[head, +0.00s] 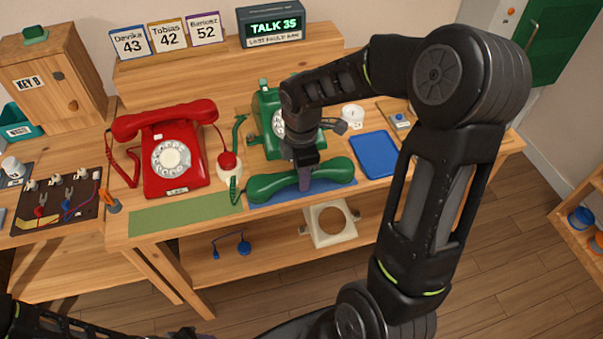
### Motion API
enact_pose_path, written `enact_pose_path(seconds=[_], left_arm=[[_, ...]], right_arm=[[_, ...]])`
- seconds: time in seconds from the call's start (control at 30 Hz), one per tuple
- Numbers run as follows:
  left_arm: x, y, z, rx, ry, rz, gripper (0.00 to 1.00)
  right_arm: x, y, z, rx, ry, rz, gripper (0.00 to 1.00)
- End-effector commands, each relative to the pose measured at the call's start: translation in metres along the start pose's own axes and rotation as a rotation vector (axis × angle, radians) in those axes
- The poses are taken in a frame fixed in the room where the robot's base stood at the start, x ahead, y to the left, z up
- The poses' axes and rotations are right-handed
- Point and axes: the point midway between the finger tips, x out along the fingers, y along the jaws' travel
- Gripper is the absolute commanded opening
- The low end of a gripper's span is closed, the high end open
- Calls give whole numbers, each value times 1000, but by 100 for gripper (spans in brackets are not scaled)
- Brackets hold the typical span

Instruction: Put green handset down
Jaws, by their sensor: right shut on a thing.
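The green handset (275,187) lies lengthwise over a blue mat (318,187) at the table's front edge. My right gripper (305,182) points down and is shut on the middle of the green handset. I cannot tell whether the handset touches the mat. The green phone (264,121) stands behind, partly hidden by my right arm, with its cradle bare. A green cord (236,165) runs at its left. My left gripper is not clearly in view; only dark parts of my arm show at the bottom left.
A red phone (176,158) with its handset on stands to the left, behind an empty green mat (187,213). A blue tray (375,154) lies right of the handset. A display (272,25) reads "TALK 35". A wooden key box (52,75) stands far left.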

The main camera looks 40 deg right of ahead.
Motion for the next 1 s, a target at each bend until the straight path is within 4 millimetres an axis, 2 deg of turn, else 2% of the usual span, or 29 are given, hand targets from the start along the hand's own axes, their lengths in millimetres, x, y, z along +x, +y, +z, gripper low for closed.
enact_pose_path(seconds=[0.27, 0.3, 0.53, 0.8, 1.0], left_arm=[[3, -1, 0, 0, 0, 0, 36], [2, -1, 0, 0, 0, 0, 36], [2, -1, 0, 0, 0, 0, 36], [1, 0, 0, 0, 0, 0, 36], [-1, 0, 0, 0, 0, 0, 36]], right_arm=[[4, 0, 0, 0, 0, 1, 0], [3, 0, 0, 0, 0, 1, 32], [2, 0, 0, 0, 0, 0, 51], [1, 0, 0, 0, 0, 1, 51], [-14, 1, 0, 0, 0, 4, 51]])
